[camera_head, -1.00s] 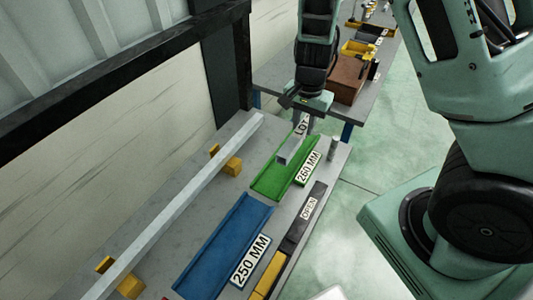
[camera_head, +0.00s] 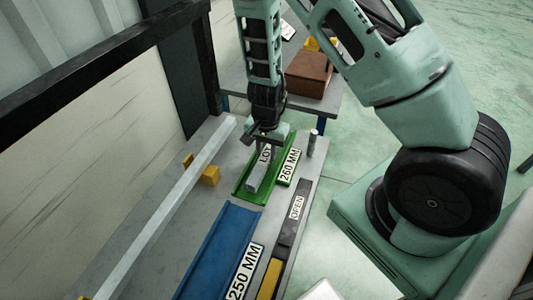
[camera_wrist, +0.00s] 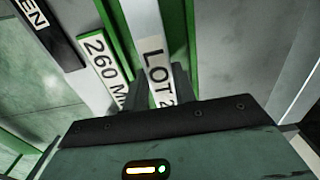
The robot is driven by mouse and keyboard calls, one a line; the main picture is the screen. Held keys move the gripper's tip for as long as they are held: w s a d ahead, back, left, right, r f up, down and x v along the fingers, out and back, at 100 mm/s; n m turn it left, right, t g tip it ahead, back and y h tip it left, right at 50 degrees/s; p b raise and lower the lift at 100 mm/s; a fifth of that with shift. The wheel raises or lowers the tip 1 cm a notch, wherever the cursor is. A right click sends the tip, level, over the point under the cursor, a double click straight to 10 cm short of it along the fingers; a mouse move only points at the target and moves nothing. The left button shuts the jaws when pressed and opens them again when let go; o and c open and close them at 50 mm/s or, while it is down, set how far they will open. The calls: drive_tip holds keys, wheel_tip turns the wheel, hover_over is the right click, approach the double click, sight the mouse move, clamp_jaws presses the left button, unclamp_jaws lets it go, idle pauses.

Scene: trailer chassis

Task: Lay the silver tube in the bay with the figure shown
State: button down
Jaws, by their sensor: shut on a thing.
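The silver tube (camera_head: 255,180) is a square bar with a white label reading "LOT" and a partly hidden figure starting with 2. My gripper (camera_head: 266,143) is shut on it around the labelled part; the wrist view shows the fingers (camera_wrist: 160,88) on either side. The tube lies lengthwise along the green bay (camera_head: 241,192), within its outline in the head view. I cannot tell whether it touches the bay floor. The green bay's plate (camera_head: 289,166) reads "260 MM"; this plate (camera_wrist: 104,70) is partly covered in the wrist view. The blue bay (camera_head: 218,248) has a "250 MM" plate (camera_head: 244,272).
A long pale bar (camera_head: 165,210) rests on yellow blocks (camera_head: 210,176) along the bench's left. A dark strip marked "OPEN" (camera_head: 296,207) runs on the right. A small metal cylinder (camera_head: 312,141) stands beyond the 260 plate. A brown box (camera_head: 309,75) sits on the far table.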

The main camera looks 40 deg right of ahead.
drive_tip(key=shift+f, duration=0.45)
drive_tip(key=shift+f, duration=0.1)
drive_tip(key=c, duration=1.1)
unclamp_jaws()
